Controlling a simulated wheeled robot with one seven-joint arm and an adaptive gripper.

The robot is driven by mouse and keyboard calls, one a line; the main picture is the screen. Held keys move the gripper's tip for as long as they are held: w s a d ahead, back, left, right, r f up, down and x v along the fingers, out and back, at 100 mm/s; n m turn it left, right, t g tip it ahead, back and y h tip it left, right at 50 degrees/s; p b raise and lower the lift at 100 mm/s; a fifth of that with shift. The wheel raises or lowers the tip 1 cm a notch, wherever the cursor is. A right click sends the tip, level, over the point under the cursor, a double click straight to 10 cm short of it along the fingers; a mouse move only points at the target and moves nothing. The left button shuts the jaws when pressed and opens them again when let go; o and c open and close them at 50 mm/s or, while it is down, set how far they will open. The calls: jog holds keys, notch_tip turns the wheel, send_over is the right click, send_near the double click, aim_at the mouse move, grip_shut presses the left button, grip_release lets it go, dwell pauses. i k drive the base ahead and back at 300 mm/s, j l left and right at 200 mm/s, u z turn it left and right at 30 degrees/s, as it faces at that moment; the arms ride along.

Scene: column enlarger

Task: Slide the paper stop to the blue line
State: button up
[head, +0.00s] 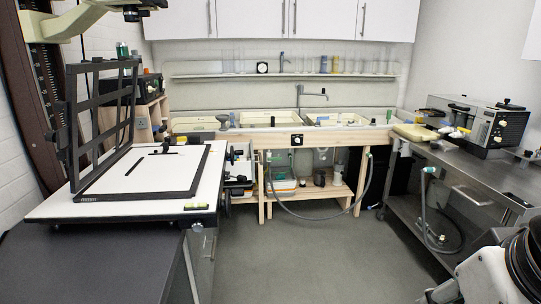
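An easel with a black-bordered white bed (112,182) lies on a white baseboard (60,207) at the left. Its black slatted frame (100,115) is hinged up at the bed's left side. A thin dark strip (134,167) lies on the white bed. A small black piece with an upright knob (165,147) sits near the bed's far edge. I cannot tell which of these is the paper stop. I cannot make out a blue line. Part of my arm shows at the lower right, but I do not see my gripper's fingers.
The enlarger column (32,100) rises at the far left, with its head above the easel. A dark worktop (95,265) fills the lower left. A wooden sink bench (330,136) stands at the back, a steel counter (490,185) at the right. The grey floor (310,250) between is clear.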

aim_at(166, 145)
jog(key=i, duration=1.95)
jog(key=i+l+u, duration=0.15)
jog(key=i+u, duration=0.25)
jog(key=i, duration=0.25)
jog(key=i+l+u, duration=0.4)
jog(key=i, duration=0.2)
jog(key=i+l+u, duration=0.4)
jog(key=i, duration=0.2)
jog(key=i+l+u, duration=0.45)
jog(key=l, duration=0.3)
